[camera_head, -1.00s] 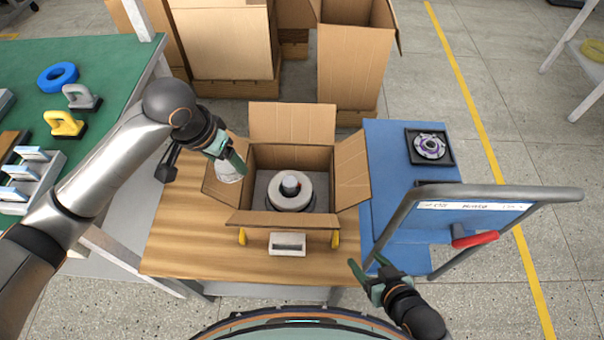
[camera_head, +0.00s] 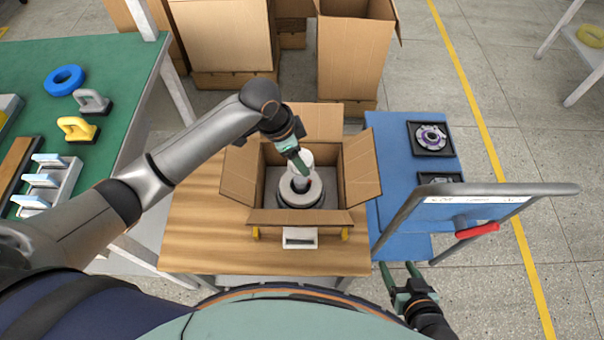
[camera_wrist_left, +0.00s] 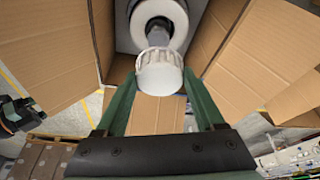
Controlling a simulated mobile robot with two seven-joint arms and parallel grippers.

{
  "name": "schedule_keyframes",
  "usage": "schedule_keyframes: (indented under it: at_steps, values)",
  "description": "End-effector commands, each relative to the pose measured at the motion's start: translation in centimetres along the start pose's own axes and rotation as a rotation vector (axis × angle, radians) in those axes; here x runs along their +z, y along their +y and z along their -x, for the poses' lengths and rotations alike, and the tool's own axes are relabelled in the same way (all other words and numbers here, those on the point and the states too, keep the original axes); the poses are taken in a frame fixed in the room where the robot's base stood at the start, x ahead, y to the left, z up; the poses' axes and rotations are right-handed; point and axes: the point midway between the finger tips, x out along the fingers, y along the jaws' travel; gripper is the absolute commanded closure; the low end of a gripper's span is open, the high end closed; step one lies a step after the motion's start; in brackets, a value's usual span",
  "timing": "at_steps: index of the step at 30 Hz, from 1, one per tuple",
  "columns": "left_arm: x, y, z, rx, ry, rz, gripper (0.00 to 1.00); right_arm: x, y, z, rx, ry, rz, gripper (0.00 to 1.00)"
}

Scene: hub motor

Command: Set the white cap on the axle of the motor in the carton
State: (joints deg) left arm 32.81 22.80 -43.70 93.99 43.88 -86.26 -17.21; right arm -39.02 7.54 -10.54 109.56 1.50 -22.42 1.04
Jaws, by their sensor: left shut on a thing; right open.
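The open carton (camera_head: 262,215) stands on the wooden table, flaps spread. The hub motor (camera_head: 300,195) lies inside it, a pale ring with its axle in the middle. My left gripper (camera_head: 304,165) is over the carton, shut on the white cap (camera_head: 298,156). In the left wrist view the cap (camera_wrist_left: 159,74) sits between the green fingers, in front of the grey axle (camera_wrist_left: 156,33) and the motor ring (camera_wrist_left: 176,10). I cannot tell whether cap and axle touch. My right gripper (camera_head: 400,274) is open and empty, right of the table's front edge.
A blue cart (camera_head: 385,140) with a grey handle and dark trays stands right of the table. A white block (camera_head: 300,238) sits in front of the carton.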

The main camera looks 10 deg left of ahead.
Motion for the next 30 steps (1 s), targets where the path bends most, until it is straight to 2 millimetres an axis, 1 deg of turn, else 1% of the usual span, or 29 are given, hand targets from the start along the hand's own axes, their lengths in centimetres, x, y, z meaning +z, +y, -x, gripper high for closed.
schedule_keyframes:
  at_steps: [1, 3, 11, 16, 18, 24, 28, 29, 30]
  values:
    - [0.4, 0.1, -1.3, 0.002, -0.002, 0.002, 0.81, 0.2, 0.0, -0.2, 0.000, 0.000, 0.000, 0.34]
    - [0.8, 0.1, -2.4, 0.002, -0.002, 0.002, 0.81, 0.3, 0.1, -0.3, 0.001, 0.000, 0.000, 0.34]
    - [1.5, 0.0, -4.5, 0.000, -0.002, 0.002, 0.81, 0.5, 0.1, -0.6, 0.001, -0.001, 0.000, 0.34]
    - [2.2, 0.0, -6.8, 0.000, -0.002, 0.003, 0.81, 0.8, 0.0, -0.9, -0.001, -0.003, 0.000, 0.34]
    - [2.3, 0.0, -7.2, -0.001, 0.000, 0.002, 0.81, 0.8, -0.1, -0.9, -0.003, -0.004, 0.000, 0.34]
    - [2.2, 0.0, -7.2, -0.002, 0.000, 0.001, 0.81, 0.5, -0.1, -0.8, -0.005, -0.002, 0.000, 0.34]
    - [2.4, 0.0, -7.5, -0.001, 0.000, 0.002, 0.81, 0.5, -0.2, -0.9, -0.005, -0.001, 0.000, 0.34]
    - [2.4, 0.0, -7.5, -0.001, 0.000, 0.001, 0.29, 0.5, -0.2, -0.9, -0.006, -0.001, 0.000, 0.34]
    - [2.3, 0.0, -7.5, -0.002, 0.000, 0.001, 0.24, 0.5, -0.2, -0.9, -0.006, -0.001, 0.000, 0.34]
